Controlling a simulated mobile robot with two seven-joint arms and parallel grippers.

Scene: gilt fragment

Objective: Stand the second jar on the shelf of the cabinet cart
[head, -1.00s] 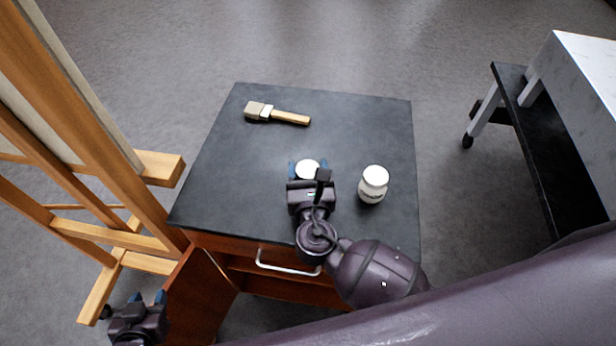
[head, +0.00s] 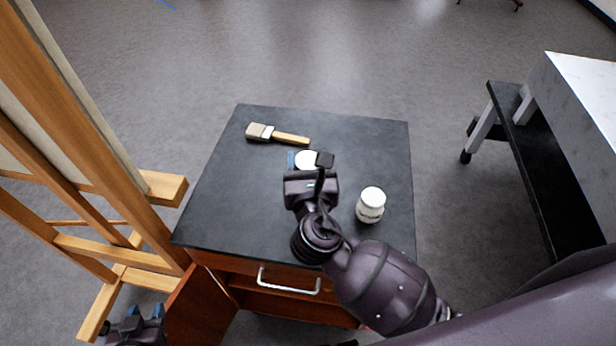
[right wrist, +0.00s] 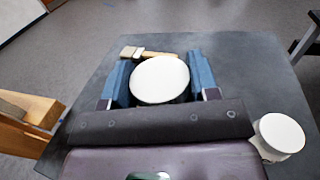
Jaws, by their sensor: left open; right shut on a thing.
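My right gripper (head: 306,163) is shut on a white-lidded jar (head: 307,156) over the cart's dark top. In the right wrist view this jar (right wrist: 160,80) sits between the blue fingers; its body is mostly hidden, and its exact height is unclear. The other white jar (head: 370,205) stands upright on the top, right of my right arm. The cabinet cart (head: 225,215) has a red-brown body, a silver handle and an open door (head: 203,305) at its left front. Part of its open inside (head: 250,285) shows below the top. My left gripper (head: 144,314) is open, low beside the door.
A flat brush (head: 290,138) lies on the cart top behind the held jar. A wooden easel (head: 120,180) stands close on the left. A white-topped table (head: 585,110) with a dark lower shelf (head: 535,150) is at the right. Bare floor lies between it and the cart.

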